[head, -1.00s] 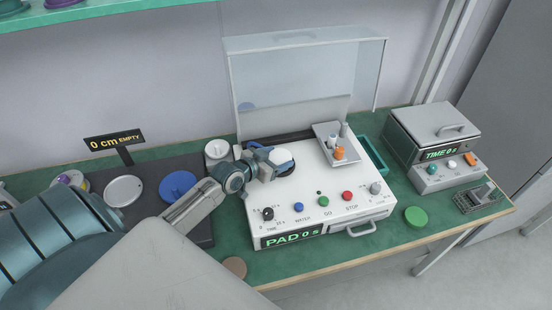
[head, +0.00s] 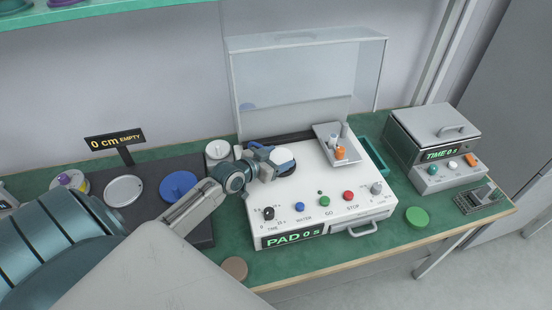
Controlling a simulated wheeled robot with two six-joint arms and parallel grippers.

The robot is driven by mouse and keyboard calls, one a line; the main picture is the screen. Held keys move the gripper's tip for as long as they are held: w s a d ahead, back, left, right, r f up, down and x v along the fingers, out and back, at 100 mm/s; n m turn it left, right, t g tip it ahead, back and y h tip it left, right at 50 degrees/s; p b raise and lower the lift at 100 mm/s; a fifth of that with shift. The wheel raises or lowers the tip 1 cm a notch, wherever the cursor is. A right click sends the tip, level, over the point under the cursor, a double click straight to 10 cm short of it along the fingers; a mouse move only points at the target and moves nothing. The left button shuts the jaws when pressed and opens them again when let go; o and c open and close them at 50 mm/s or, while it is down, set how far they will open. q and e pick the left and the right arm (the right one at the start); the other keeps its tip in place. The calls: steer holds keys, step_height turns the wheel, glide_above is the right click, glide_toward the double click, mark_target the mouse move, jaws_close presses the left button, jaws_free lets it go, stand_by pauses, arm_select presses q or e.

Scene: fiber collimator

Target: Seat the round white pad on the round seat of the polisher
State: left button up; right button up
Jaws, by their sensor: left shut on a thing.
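The polisher (head: 300,212) is a white box with its clear lid raised, several coloured buttons and a display reading "PAD 0 s". Its round dark seat (head: 288,171) shows at the back left of its top. My left gripper (head: 271,159) is shut on the round white pad (head: 281,156). The pad is over the seat and covers most of it; a dark rim shows at its lower right. I cannot tell whether the pad touches the seat. The gripper hides the pad's left side. My right gripper is not in view.
A tray with orange and white fittings (head: 340,154) sits on the polisher's back right. A "TIME 0 s" device (head: 436,150) stands to the right. A green disc (head: 416,216) lies in front of it. A blue disc (head: 178,186) and a white dish (head: 123,190) lie left on a dark mat.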

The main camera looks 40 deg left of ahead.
arm_select(q)
steer(key=f, duration=0.2)
steer(key=shift+s+f, duration=0.35)
steer(key=shift+s, duration=0.05)
steer(key=o, duration=1.1)
steer(key=shift+o, duration=0.7)
steer(key=shift+r, duration=0.1)
steer(key=shift+r+p, duration=0.25)
steer(key=shift+p, duration=0.1)
steer(key=shift+w+r+g+p, duration=0.15)
steer(key=shift+w+r+p, duration=0.1)
steer(key=shift+r+p, duration=0.3)
steer(key=shift+w+r+g+p, duration=0.15)
steer(key=shift+w+r+p, duration=0.1)
steer(key=shift+r+p, duration=0.3)
step_height(320, 180, up, 2)
steer(key=shift+r+p, duration=0.1)
steer(key=shift+p, duration=0.8)
steer(key=shift+a+r+p, duration=0.1)
steer(key=shift+r+p, duration=1.3)
steer(key=shift+r, duration=0.3)
